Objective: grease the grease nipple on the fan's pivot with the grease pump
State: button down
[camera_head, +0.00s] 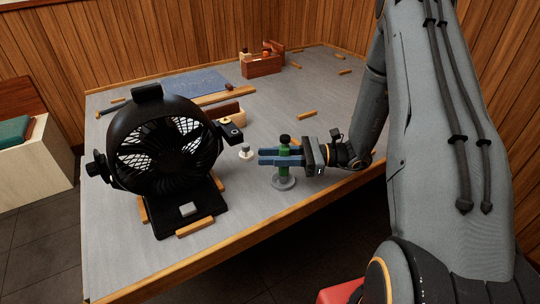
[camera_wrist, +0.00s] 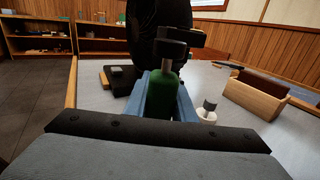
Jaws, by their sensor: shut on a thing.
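The black fan (camera_head: 165,150) stands on a black base at the left of the table; it rises behind the pump in the wrist view (camera_wrist: 150,28). A black pivot knob (camera_head: 232,133) sticks out from its right side. I cannot make out the grease nipple. The grease pump is a green bottle (camera_head: 284,165) with a black cap, upright, its foot at a grey round stand (camera_head: 284,184). My gripper (camera_head: 265,156) is shut on the green bottle (camera_wrist: 162,95) with its blue fingers either side. I cannot tell whether the bottle touches the stand.
A small white pot (camera_head: 246,153) stands between the fan and my gripper. A wooden box (camera_head: 229,113) is behind it, also right in the wrist view (camera_wrist: 254,98). Wooden strips edge the fan's base.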

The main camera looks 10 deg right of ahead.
jog(key=shift+f, duration=0.4)
jog(key=c, duration=1.4)
grip_release()
jog(key=shift+d, duration=0.1)
jog(key=b+v, duration=0.2)
jog(key=v, duration=0.5)
jog(key=shift+d, duration=0.2)
notch_tip(320, 180, up, 4)
jog(key=p, duration=0.3)
jog(key=shift+s+d, duration=0.1)
jog(key=shift+d, duration=0.05)
